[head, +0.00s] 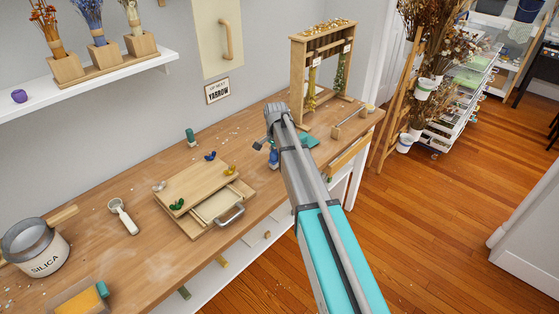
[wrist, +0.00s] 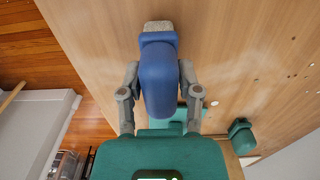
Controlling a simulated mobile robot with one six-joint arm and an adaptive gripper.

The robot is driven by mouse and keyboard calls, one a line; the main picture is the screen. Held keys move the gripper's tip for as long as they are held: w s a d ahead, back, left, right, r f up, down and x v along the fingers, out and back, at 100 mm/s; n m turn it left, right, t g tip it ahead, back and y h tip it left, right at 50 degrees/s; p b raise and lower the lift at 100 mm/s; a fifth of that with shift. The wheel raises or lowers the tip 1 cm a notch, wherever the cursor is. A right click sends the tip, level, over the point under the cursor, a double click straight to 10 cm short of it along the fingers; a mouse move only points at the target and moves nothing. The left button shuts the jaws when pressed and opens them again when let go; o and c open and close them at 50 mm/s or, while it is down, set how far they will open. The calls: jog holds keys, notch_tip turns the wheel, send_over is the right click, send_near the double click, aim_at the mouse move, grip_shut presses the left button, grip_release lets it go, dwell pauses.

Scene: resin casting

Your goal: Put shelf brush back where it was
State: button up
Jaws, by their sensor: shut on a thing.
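The shelf brush appears to be the blue-bodied piece with a pale, bristly end (wrist: 160,80). My gripper (wrist: 158,72) is shut on its blue body, with one grey finger on each side. The pale end points away from my palm. In the head view, the blue body (head: 273,158) shows just below my gripper (head: 267,143), over the back right part of the workbench (head: 150,195). My arm hides part of the area. I cannot tell whether the brush touches the bench top.
A teal piece (head: 307,141) lies behind my gripper, near a wooden rack (head: 318,60) with hanging dried stems. A green-bodied piece (head: 191,137) stands near the wall. A wooden press (head: 205,190), white scoop (head: 122,216) and silica tub (head: 36,250) occupy the bench's left and middle.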

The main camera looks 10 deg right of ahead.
aim_at(276, 151)
jog(key=shift+f, duration=0.45)
jog(key=o, duration=1)
jog(key=shift+r, duration=0.1)
notch_tip(276, 151, up, 12)
jog(key=p, duration=1.2)
dwell(0.5)
jog(key=shift+s, duration=0.1)
jog(key=shift+s, duration=0.35)
jog(key=s+d+n, duration=0.1)
jog(key=s+n, duration=0.9)
jog(key=s, duration=1.8)
jog(key=shift+s+n, duration=0.2)
jog(key=shift+n, duration=0.2)
